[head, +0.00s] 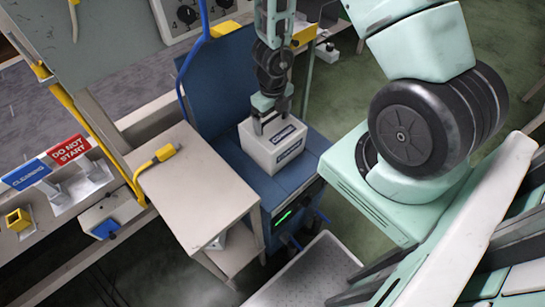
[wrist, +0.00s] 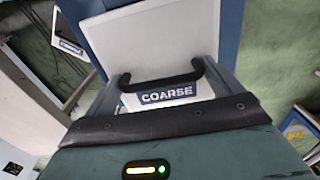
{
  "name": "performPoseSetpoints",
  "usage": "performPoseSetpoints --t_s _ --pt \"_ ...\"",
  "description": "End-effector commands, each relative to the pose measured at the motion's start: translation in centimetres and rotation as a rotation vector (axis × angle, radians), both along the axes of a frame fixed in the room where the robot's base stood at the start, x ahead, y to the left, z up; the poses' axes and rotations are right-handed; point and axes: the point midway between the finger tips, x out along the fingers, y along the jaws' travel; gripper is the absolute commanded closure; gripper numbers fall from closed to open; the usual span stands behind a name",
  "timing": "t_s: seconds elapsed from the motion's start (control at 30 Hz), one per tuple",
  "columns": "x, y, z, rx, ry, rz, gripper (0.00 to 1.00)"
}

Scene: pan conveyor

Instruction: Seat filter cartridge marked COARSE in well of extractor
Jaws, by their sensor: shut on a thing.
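The white box-shaped filter cartridge (head: 262,152) has dark labels on its top and front. In the wrist view (wrist: 150,28) the label reads COARSE. My gripper (head: 268,122) is above its top, with its fingers shut on the cartridge's black handle (wrist: 165,80). The blue extractor (head: 290,192) has its blue lid (head: 215,85) raised behind the cartridge and a green light on its front. The cartridge is upright over the extractor's blue top. The well's opening is hidden under it, and I cannot tell whether the cartridge rests in it or hangs just above.
A beige side table (head: 185,185) with a yellow-ended cable stands left of the extractor. A grey tray (head: 310,275) is in front. Signs reading CLEANING and DO NOT START (head: 68,150) stand at far left. Green floor (head: 345,95) is clear behind.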

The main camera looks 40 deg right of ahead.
Motion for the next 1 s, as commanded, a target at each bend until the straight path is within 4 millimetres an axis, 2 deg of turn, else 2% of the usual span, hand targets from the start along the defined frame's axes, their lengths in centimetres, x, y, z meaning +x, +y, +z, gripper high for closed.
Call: performPoseSetpoints --t_s 0.03,0.6,0.73,1.0 --pt "0.0 0.0 -1.6 0.000 -0.001 0.000 0.80" --pt "0.1 0.0 -10.2 0.001 -0.002 0.000 0.80" --pt "0.1 0.0 -11.3 0.001 -0.002 0.000 0.80" --pt "0.1 0.0 -12.0 0.001 -0.001 -0.001 0.80"
